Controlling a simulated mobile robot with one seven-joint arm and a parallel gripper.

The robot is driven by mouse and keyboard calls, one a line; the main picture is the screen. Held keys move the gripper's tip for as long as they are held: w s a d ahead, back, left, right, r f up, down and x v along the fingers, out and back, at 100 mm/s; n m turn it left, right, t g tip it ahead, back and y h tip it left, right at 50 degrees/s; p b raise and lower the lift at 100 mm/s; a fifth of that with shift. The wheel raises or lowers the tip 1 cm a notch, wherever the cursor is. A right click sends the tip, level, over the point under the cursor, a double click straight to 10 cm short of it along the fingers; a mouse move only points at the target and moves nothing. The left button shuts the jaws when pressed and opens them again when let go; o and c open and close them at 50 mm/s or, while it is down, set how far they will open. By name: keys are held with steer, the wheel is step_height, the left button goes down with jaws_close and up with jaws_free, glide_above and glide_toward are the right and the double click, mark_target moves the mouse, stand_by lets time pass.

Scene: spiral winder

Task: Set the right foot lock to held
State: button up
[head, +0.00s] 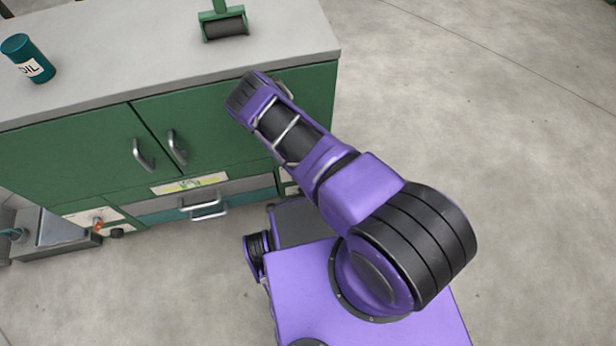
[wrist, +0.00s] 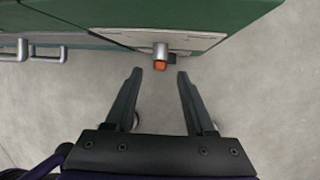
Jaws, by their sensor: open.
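In the wrist view my gripper (wrist: 158,76) is open and empty, its two dark fingers pointing at the lower edge of the green cabinet. The right foot lock, with an orange-red tip (wrist: 160,65) on a short metal stem (wrist: 160,48), sits on a pale plate (wrist: 130,40) there. It lies just beyond the fingertips, roughly centred between them in the picture, with no visible contact. In the head view my arm hides this lock and my gripper. Another foot lock with an orange tip (head: 98,225) shows at the cabinet's lower left. I cannot read either lock's setting.
The green cabinet (head: 235,118) has two door handles and a drawer with a handle (head: 202,206); drawer handles also show at the wrist view's upper left. An oil can (head: 28,60) and a roller (head: 224,24) stand on the grey top. Concrete floor is clear at the right.

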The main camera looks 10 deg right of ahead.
steer(key=b+x, duration=0.1)
steer(key=x, duration=0.5)
jaws_close()
